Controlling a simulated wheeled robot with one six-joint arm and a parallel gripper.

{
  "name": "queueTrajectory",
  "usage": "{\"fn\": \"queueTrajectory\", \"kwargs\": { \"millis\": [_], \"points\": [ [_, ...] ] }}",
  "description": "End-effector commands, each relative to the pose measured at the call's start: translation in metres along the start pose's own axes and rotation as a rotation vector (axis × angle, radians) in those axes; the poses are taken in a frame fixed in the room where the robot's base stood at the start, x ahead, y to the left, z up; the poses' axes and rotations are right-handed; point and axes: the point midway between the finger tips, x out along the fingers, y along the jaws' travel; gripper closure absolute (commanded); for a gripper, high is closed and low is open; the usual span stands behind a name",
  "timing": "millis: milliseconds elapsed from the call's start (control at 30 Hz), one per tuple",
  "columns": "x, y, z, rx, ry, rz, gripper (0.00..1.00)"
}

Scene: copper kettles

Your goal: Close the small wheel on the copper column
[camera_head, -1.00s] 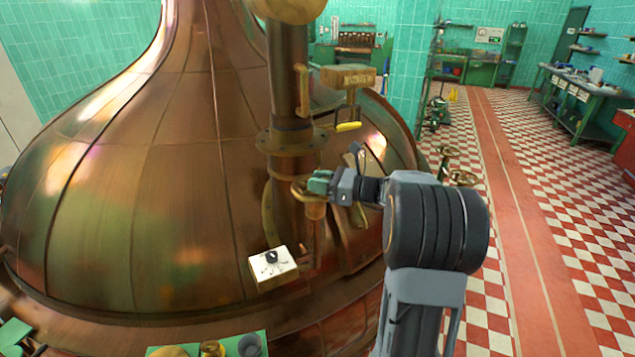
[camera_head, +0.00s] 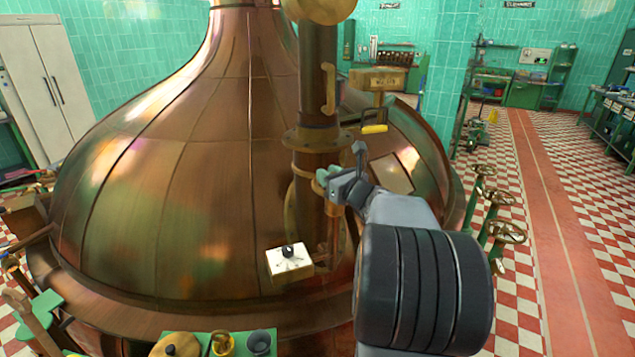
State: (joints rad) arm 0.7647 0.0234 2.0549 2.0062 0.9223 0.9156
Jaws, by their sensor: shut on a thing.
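The copper column (camera_head: 316,95) rises in front of the large copper kettle (camera_head: 180,180). The small brass wheel (camera_head: 303,173) sits low on it, below the column's flange. My gripper (camera_head: 325,179) reaches it from the right and is shut on its rim. The fingers and wrist hide the wheel's right part. How far the wheel is turned cannot be told from this view.
A brass box with a yellow-handled lever (camera_head: 374,128) hangs right of the column, above my wrist. A white box with a black knob (camera_head: 289,262) is below. Several valve wheels (camera_head: 507,232) stand at right. A green table (camera_head: 225,342) with brass pots is at the bottom.

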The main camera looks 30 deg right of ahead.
Motion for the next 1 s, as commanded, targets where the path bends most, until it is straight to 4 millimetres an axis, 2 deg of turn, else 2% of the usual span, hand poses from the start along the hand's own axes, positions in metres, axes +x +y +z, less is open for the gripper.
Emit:
{"fn": "queueTrajectory", "kwargs": {
  "millis": [467,500,733,1000],
  "points": [
    [-0.0006,-0.0027,0.0016,-0.002,-0.002,-0.019,1.00],
    [-0.0005,-0.0026,0.0016,-0.002,-0.002,-0.019,0.68],
    [-0.0005,-0.0025,0.0009,-0.001,-0.001,-0.018,0.46],
    [-0.0027,-0.0026,0.0003,-0.001,0.000,-0.018,0.46]
  ]
}}
